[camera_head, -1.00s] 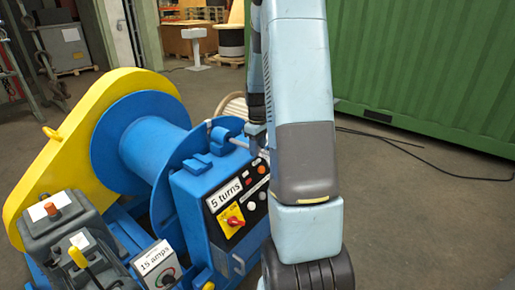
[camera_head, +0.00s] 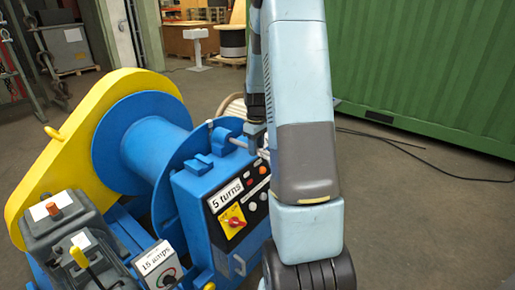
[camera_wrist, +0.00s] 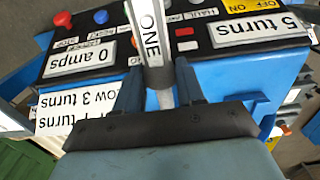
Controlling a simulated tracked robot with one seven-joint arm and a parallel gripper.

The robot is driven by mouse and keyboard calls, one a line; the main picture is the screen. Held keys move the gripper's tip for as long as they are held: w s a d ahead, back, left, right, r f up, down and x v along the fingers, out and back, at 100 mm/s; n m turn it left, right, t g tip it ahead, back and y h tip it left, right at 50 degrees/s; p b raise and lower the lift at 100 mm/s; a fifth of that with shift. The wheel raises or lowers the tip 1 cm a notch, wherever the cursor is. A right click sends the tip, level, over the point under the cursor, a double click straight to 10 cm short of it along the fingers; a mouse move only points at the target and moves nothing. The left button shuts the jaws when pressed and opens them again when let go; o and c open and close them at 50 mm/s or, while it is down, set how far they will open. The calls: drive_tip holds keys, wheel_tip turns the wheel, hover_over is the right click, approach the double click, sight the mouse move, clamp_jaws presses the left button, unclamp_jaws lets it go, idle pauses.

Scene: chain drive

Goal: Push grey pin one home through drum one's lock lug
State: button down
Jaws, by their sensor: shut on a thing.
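Grey pin one (camera_wrist: 151,42), marked ONE, is held between the two dark fingers of my gripper (camera_wrist: 160,92) in the wrist view. Its far end runs out of the top of that view. In the head view a short grey length of the pin (camera_head: 239,143) shows between the blue lock lug (camera_head: 222,137) and my gripper (camera_head: 257,137). The pin lies in line with the lug and seems to meet its right side; I cannot tell how deep it sits. My arm hides part of the gripper. Blue drum one (camera_head: 140,145) is left of the lug.
A blue control box (camera_head: 205,200) with a "5 turns" plate and switches stands below the lug, close under my gripper. A yellow guard (camera_head: 65,150) and a grey lever box (camera_head: 65,235) are at left. A green container (camera_head: 430,75) is behind; floor at right is clear apart from cables.

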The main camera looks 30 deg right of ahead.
sight(232, 138)
drive_tip(key=shift+w+a, duration=0.7)
drive_tip(key=shift+w, duration=1.2)
drive_tip(key=shift+w+a, duration=0.7)
drive_tip(key=shift+w, duration=1.2)
drive_tip(key=shift+w+a, duration=0.7)
drive_tip(key=shift+w, duration=1.2)
idle(0.5)
drive_tip(key=c, duration=0.6)
unclamp_jaws()
drive_tip(key=shift+r, duration=0.1)
wheel_tip(232, 138, up, 14)
drive_tip(key=shift+f, duration=0.25)
